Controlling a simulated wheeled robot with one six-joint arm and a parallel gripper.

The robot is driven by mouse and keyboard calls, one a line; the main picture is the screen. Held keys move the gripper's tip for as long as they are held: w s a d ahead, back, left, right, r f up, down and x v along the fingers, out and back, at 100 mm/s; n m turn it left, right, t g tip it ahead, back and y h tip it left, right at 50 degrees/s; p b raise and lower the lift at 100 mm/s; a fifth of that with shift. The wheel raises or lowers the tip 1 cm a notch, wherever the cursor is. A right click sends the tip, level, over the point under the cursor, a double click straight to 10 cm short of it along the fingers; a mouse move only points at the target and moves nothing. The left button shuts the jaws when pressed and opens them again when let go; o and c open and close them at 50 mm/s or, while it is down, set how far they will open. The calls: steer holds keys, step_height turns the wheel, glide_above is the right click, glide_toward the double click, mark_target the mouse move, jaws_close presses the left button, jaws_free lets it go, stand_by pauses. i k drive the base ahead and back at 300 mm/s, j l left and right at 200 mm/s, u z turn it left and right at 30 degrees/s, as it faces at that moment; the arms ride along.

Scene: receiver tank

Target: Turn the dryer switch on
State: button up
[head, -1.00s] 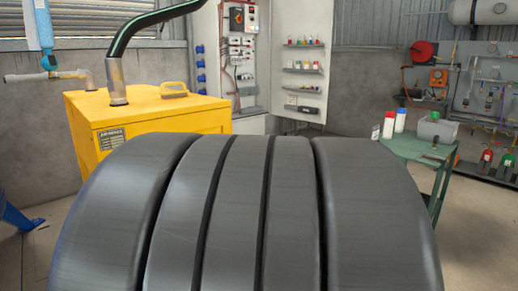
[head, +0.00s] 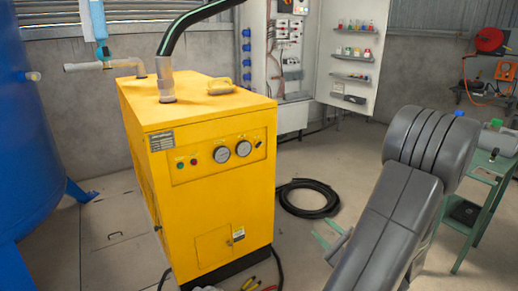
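The yellow dryer cabinet (head: 205,205) stands left of centre in the head view, its front facing me. Its front panel (head: 210,172) carries a green button or lamp, a red one, two round gauges (head: 232,151) and a small dark knob (head: 258,144) at the right end. The knob may be the dryer switch; its setting is too small to read. My gripper (head: 322,234) is low and right of the cabinet, apart from it. Its two green-tipped fingers are spread with nothing visible between them. My arm partly hides the gripper's rear.
A blue tank (head: 35,150) stands at the left. A coiled black hose (head: 307,198) lies on the floor behind my gripper. Tools (head: 262,286) lie at the cabinet's foot. A green table (head: 490,178) is at the right. An open electrical cabinet (head: 285,50) stands at the back.

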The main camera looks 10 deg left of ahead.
mark_target(257, 144)
steer(key=i+j, duration=0.2)
steer(key=i, duration=0.25)
steer(key=i+j+u, duration=0.15)
steer(key=i, duration=0.3)
steer(key=i+j, duration=0.15)
steer(key=i, duration=0.3)
steer(key=u, duration=0.05)
